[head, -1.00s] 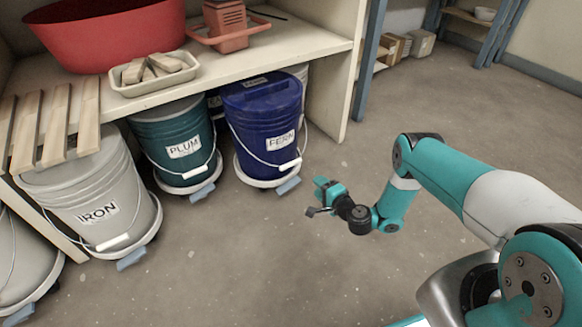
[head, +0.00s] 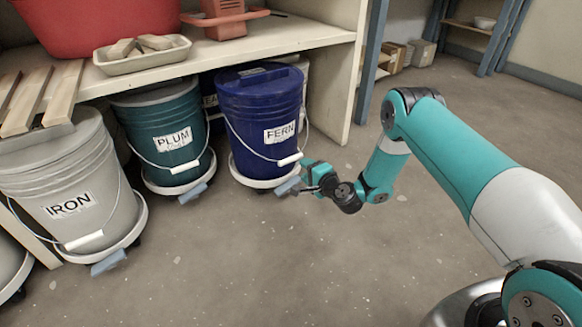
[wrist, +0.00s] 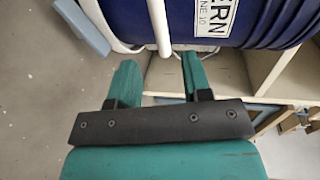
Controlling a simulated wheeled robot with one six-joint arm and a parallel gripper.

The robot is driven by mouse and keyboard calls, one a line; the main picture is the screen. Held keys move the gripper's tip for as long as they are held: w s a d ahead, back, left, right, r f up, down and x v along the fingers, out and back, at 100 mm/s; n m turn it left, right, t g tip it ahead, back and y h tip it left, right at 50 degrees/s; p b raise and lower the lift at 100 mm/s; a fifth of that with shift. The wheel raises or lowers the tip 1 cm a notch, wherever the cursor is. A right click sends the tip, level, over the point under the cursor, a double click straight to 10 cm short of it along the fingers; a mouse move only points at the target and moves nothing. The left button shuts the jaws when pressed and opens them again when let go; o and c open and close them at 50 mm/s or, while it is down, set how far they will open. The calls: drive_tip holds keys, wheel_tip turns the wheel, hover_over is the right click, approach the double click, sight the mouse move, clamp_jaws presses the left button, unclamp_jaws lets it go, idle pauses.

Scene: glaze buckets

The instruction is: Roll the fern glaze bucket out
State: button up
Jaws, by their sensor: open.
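The fern bucket (head: 259,107) is dark blue with a white FERN label. It stands upright on a white wheeled dolly (head: 249,176) at the front edge below the shelf. Its wire bail hangs down in front with a white grip (head: 290,159), which also shows in the wrist view (wrist: 159,27). A blue-grey tab (head: 288,186) sticks out at the dolly's front. My gripper (head: 306,180) is open and empty, close in front of the bucket beside the tab. In the wrist view my gripper (wrist: 160,78) faces the grip, which lies just beyond the fingertips, roughly between them.
The teal plum bucket (head: 160,120) stands close to the left on its own dolly. The grey iron bucket (head: 75,175) is further left. The shelf (head: 290,55) overhangs the buckets, and its end panel (head: 345,95) stands to the right. The floor (head: 240,255) in front is clear.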

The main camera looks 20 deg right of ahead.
sight(293, 160)
drive_tip(key=b+x, duration=0.4)
drive_tip(key=x, duration=0.4)
drive_tip(key=shift+w+f, duration=0.1)
drive_tip(key=shift+w, duration=0.1)
drive_tip(key=shift+w+a, duration=0.15)
drive_tip(key=shift+w, duration=0.15)
drive_tip(key=shift+c, duration=0.4)
clamp_jaws()
